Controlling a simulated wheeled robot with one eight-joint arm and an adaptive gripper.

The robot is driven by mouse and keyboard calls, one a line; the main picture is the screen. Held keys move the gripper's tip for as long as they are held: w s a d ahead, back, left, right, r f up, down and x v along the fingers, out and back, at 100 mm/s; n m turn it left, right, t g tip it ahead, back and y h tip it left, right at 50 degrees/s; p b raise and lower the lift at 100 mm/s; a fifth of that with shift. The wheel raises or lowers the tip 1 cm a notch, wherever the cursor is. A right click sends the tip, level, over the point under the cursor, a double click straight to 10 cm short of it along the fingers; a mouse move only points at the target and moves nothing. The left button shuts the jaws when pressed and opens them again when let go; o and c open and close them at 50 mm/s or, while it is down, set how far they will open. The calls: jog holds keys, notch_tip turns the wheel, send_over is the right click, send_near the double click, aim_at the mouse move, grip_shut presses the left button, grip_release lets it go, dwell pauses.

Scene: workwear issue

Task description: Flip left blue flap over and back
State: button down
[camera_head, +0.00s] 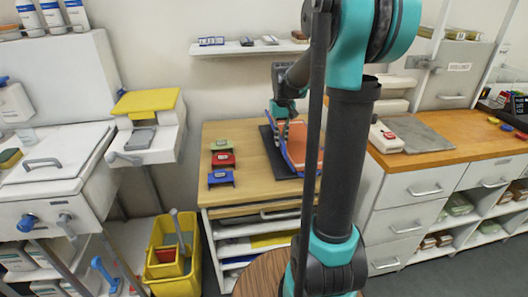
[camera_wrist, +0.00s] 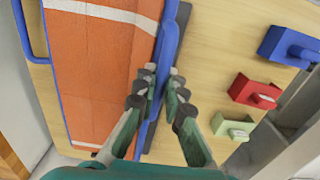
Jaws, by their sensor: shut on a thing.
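The blue flap (camera_wrist: 171,40) shows as a narrow blue strip running along one side of an orange panel (camera_wrist: 103,70) with white bands. My gripper (camera_wrist: 158,78) is shut on this blue strip, with a finger on each side of it. In the head view the blue flap (camera_head: 284,148) is at the left side of the orange piece (camera_head: 304,140), over a dark mat (camera_head: 269,150) on the wooden counter. My gripper (camera_head: 283,117) is at its upper left end. My arm hides part of the orange piece, and how far the flap is tilted is hard to tell.
Green (camera_head: 221,145), red (camera_head: 223,160) and blue (camera_head: 221,178) small blocks stand in a row on the counter (camera_head: 245,185), left of the mat. A blue loop handle (camera_wrist: 30,40) shows beyond the orange panel. A wall shelf (camera_head: 250,47) is above.

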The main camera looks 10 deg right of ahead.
jog(key=shift+d+r, duration=0.2)
jog(key=shift+d, duration=0.4)
jog(key=shift+d+r, duration=0.15)
jog(key=shift+d, duration=0.4)
jog(key=shift+d+r, duration=0.1)
jog(key=shift+d, duration=1.2)
jog(key=c, duration=2.3)
grip_release()
jog(key=shift+d, duration=1.1)
jog(key=shift+o, duration=0.9)
jog(key=shift+s+d+f, duration=0.1)
jog(key=shift+d+f, duration=0.25)
jog(key=shift+d, duration=0.45)
jog(key=shift+w+d+f, duration=0.2)
jog(key=shift+d+f, duration=0.05)
jog(key=shift+d, duration=0.05)
jog(key=shift+c, duration=0.5)
grip_shut()
jog(key=shift+d, duration=0.1)
jog(key=shift+r, duration=0.1)
